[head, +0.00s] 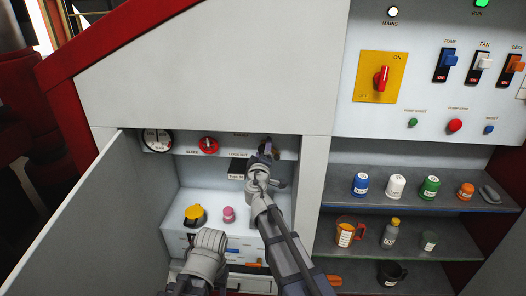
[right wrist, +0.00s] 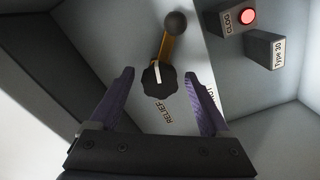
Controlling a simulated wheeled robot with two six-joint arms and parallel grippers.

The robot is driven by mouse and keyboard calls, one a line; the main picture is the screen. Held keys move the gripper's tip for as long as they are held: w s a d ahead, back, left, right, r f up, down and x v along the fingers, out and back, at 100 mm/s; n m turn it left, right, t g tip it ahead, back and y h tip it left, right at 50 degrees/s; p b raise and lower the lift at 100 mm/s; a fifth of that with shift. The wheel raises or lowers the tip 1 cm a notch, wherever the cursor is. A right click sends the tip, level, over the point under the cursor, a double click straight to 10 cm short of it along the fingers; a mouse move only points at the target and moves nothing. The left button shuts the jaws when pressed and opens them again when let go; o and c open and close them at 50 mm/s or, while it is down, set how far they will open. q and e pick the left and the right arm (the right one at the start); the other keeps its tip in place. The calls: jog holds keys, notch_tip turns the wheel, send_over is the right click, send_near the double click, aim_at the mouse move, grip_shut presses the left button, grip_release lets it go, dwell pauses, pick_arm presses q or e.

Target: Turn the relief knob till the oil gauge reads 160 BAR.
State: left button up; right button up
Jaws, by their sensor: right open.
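The black relief knob (right wrist: 158,88) has a scalloped rim and a white pointer mark, with a RELIEF label beside it. In the right wrist view, my right gripper (right wrist: 159,75) is open, with one finger on each side of the knob; I cannot tell whether either touches it. In the head view, my right gripper (head: 266,150) reaches into the open cabinet and mostly hides the knob. The round BAR gauge (head: 157,140) is at the cabinet's upper left; its reading is too small to make out. My left arm is low in the centre; its fingers cannot be made out.
A yellow lever with a dark ball (right wrist: 176,23) sits close beside the knob. A red CLOG lamp (right wrist: 249,15) and a Type 30 block (right wrist: 265,48) are nearby. A red knob (head: 208,146) is right of the gauge. The cabinet door (head: 85,220) stands open left.

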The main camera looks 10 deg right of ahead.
jog(key=shift+s, duration=0.1)
jog(key=v, duration=0.7)
jog(key=shift+s, duration=0.3)
dwell(2.2)
